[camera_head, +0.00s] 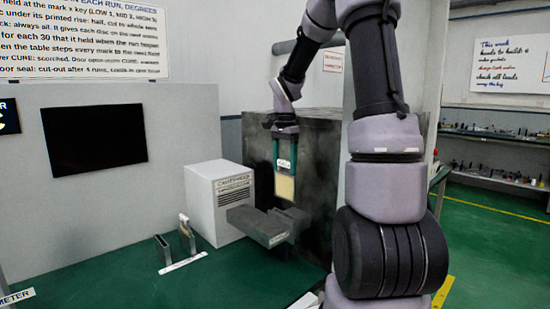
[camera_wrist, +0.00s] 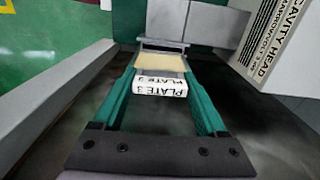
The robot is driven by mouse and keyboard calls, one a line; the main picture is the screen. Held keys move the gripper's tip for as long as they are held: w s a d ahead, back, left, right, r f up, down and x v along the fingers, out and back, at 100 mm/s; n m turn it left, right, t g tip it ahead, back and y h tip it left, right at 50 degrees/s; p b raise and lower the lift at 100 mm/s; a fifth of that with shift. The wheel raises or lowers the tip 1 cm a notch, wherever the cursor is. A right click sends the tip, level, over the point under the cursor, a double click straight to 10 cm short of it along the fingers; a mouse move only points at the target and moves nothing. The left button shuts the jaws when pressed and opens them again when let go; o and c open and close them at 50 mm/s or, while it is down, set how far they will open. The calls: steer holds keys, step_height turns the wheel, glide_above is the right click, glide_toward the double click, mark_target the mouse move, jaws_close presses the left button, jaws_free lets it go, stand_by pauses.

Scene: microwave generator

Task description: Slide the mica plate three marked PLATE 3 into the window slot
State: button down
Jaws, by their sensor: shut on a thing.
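My gripper (camera_head: 286,158) points down with its green fingers shut on the mica plate three (camera_head: 285,187), a tan sheet with a white top grip. In the wrist view, the grip of the plate (camera_wrist: 160,87) reads PLATE 3 and sits between the fingers (camera_wrist: 160,80). The plate hangs upright above the grey waveguide (camera_head: 262,226) beside the cavity head. In the wrist view, a grey frame-like edge (camera_wrist: 163,43) lies just beyond the plate's far end and may be the window slot. I cannot tell whether the plate's lower edge has entered it.
The white cavity head box (camera_head: 220,200) stands left of the plate. Two small upright holders (camera_head: 163,250) (camera_head: 187,236) stand on the green bench behind a white label strip (camera_head: 184,263). A dark metal cabinet (camera_head: 318,165) is close behind my gripper.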

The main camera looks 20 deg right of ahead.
steer(key=shift+w+r, duration=0.1)
steer(key=shift+w, duration=0.3)
glide_above(283, 197)
steer(key=shift+w+d+f, duration=0.15)
steer(key=shift+f, duration=2.25)
steer(key=shift+f, duration=3.85)
jaws_free()
